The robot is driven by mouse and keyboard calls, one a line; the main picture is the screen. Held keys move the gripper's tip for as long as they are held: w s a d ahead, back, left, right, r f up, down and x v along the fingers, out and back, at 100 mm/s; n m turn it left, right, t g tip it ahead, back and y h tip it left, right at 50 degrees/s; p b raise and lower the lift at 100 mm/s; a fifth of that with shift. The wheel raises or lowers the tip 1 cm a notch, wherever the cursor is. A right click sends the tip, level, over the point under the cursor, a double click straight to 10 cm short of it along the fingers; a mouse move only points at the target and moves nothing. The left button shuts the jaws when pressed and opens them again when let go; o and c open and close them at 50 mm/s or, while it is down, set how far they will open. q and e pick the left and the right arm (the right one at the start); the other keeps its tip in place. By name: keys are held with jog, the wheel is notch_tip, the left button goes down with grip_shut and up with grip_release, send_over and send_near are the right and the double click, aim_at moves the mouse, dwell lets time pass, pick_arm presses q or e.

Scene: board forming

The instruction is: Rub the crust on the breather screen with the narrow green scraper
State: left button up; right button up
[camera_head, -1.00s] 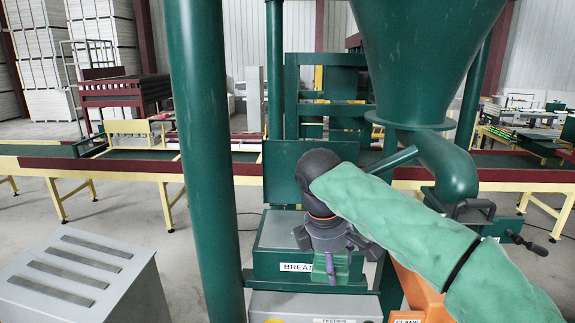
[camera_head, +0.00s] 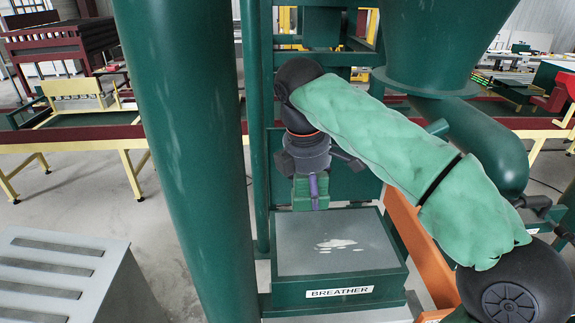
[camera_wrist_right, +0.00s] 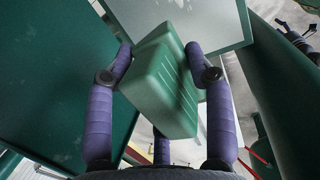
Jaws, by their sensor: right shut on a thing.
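The breather is a green box labelled BREATHER (camera_head: 340,292) with a flat grey screen (camera_head: 300,262) on top. A whitish, patchy crust (camera_head: 337,244) lies near the middle of the screen. My right gripper (camera_head: 311,190) is shut on the green scraper (camera_head: 302,197) above the far edge of the screen; scraper and crust look apart. In the right wrist view the purple fingers of my right gripper (camera_wrist_right: 160,75) clasp the scraper's green ribbed block (camera_wrist_right: 160,85). Part of the grey screen (camera_wrist_right: 215,25) shows beyond it. My left gripper is not in view.
A thick green post (camera_head: 185,150) stands left of the breather. A green hopper (camera_head: 430,45) with a curved pipe (camera_head: 480,140) is at the right, beside an orange panel (camera_head: 405,240). A grey slotted cabinet (camera_head: 65,275) is at lower left.

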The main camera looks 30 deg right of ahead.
jog(key=shift+w+r, duration=0.1)
jog(key=shift+w, duration=0.05)
jog(key=shift+s+f, duration=0.35)
jog(key=shift+s, duration=0.25)
jog(key=shift+s+f, duration=0.35)
jog(key=shift+s, duration=0.25)
jog(key=f, duration=0.1)
jog(key=w+f, duration=0.1)
jog(key=f, duration=0.1)
jog(key=shift+w, duration=0.25)
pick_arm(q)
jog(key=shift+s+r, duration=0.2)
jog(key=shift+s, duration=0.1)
pick_arm(e)
jog(key=shift+s+f, duration=0.1)
jog(key=shift+s, duration=0.3)
